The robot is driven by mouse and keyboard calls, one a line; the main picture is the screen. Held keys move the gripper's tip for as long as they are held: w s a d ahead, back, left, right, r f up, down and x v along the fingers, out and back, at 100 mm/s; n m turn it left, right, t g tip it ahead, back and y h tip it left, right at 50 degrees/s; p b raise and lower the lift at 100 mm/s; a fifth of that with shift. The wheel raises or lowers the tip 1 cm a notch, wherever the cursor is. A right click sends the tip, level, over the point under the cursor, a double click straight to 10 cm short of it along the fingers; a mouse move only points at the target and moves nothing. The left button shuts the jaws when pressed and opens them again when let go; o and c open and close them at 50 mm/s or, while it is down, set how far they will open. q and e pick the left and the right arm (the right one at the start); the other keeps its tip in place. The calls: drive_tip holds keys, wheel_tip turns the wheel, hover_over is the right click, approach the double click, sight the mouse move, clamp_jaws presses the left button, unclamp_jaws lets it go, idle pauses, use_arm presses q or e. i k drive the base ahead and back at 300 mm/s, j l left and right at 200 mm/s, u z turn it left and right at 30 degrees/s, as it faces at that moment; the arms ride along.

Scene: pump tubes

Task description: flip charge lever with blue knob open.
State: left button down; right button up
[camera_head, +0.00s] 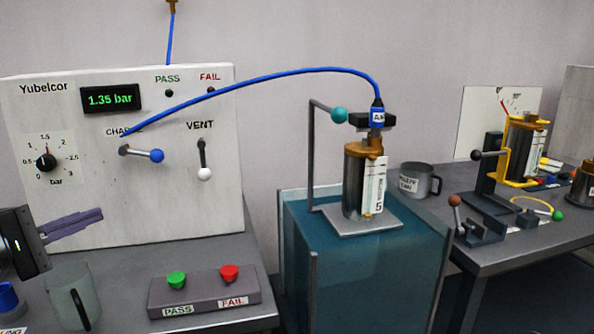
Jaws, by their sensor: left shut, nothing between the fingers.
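The charge lever's blue knob (156,156) is on the white Yubelcor panel (80,200), under the partly hidden CHARGE label. The lever lies nearly level, with its pivot at the left and the knob at the right. The vent lever with a white knob (204,174) hangs straight down to its right. The panel's display (111,98) reads 1.35 bar. My left gripper (102,214) comes in from the left, shut and empty, below and left of the blue knob and apart from it. My right gripper is not in view.
A box with green and red buttons (206,291) and a glass mug (74,300) stand before the panel. A blue hose (270,76) arches from the panel to a brass cylinder (357,180) over a water tank (370,260). Another table stands at right.

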sight(157, 156)
drive_tip(key=k, duration=0.85)
